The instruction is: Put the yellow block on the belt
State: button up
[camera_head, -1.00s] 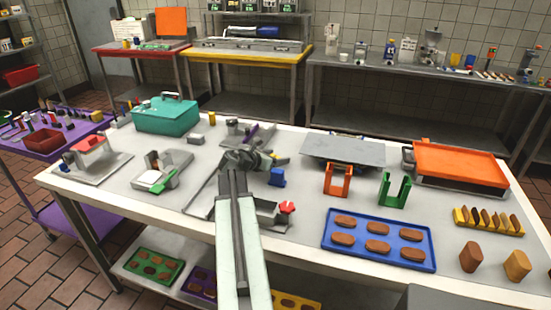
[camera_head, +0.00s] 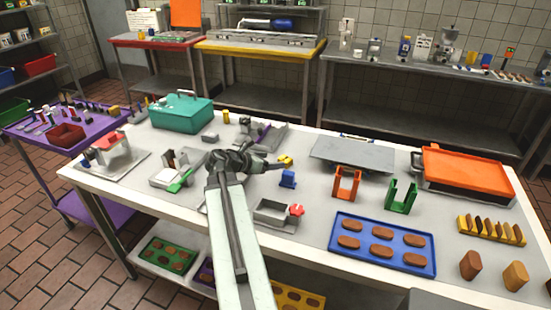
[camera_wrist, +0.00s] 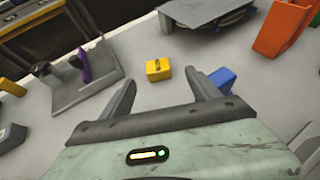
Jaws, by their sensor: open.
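The yellow block (camera_wrist: 158,69) lies on the worktable, just ahead of the fingertips and roughly midway between them in the wrist view. It also shows in the head view (camera_head: 286,159). My gripper (camera_wrist: 163,91) is open and empty, with a clear gap between its fingers and the block. In the head view my gripper (camera_head: 274,165) points to the right, near the block. A blue block (camera_wrist: 222,78) sits beside the right fingertip. A grey flat-topped unit (camera_head: 352,153) stands beyond the yellow block; I cannot tell whether it is the belt.
A blue tray of brown patties (camera_head: 432,253), an orange holder (camera_head: 346,184) and a green holder (camera_head: 402,196) stand to the right. A grey station with a purple part (camera_wrist: 85,68) is at the left in the wrist view. Bare tabletop surrounds the yellow block.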

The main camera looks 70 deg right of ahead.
aim_at(284, 159)
jog(key=s+d+r+t+y+p, duration=0.15)
jog(key=d+r+y+p, duration=0.4)
jog(key=p, duration=0.65)
jog(key=f+b, duration=0.2)
jog(key=f, duration=0.1)
jog(key=d+f+t+y+b, duration=0.1)
jog(key=f+b, duration=0.1)
jog(key=f, duration=0.1)
jog(key=d+f+y+b, duration=0.1)
jog(key=f+b, duration=0.1)
jog(key=f, duration=0.1)
jog(key=shift+s+f+t, duration=0.15)
jog(key=shift+s+t, duration=0.2)
jog(key=shift+s, duration=0.05)
jog(key=shift+r, duration=0.25)
grip_shut()
notch_tip(284, 159, up, 10)
jog(key=p, duration=1)
